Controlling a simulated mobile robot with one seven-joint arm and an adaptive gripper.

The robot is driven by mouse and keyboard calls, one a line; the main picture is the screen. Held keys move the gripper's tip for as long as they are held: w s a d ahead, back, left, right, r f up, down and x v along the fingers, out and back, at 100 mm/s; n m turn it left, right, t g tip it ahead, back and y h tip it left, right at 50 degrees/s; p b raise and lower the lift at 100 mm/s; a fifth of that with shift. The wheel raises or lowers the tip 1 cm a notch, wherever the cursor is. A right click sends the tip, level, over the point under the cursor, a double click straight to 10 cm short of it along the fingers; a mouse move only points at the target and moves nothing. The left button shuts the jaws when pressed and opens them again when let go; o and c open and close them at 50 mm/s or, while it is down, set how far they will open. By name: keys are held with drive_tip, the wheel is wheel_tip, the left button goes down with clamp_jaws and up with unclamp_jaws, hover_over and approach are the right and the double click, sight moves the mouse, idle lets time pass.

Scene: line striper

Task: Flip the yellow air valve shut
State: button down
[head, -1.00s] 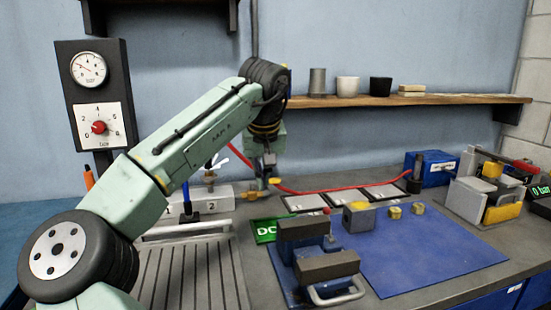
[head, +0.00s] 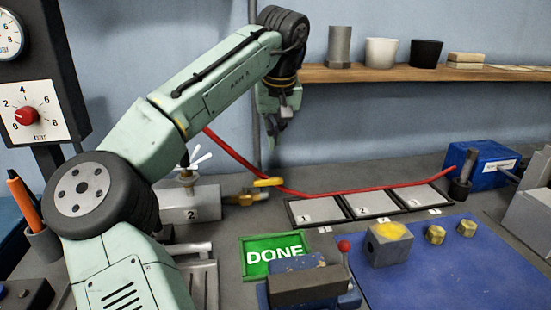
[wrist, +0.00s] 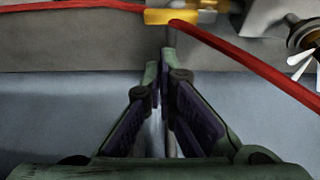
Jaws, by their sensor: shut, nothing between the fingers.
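The yellow air valve (head: 267,183) is a small flat yellow lever on a brass fitting (head: 245,198) at the right end of the grey block numbered 2. The lever lies roughly level, pointing right, about along the fitting.
A red hose (head: 345,194) runs behind the valve and along the bench. Numbered plates (head: 320,211), a green DONE sign (head: 275,254) and a blue mat (head: 435,265) lie nearby. A shelf (head: 400,75) with cups is at upper right. White-handled hardware (head: 190,165) stands left of the valve.

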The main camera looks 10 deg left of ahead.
sight(263, 182)
idle(0.3)
drive_tip(key=p+x, duration=0.2)
drive_tip(key=x, duration=0.8)
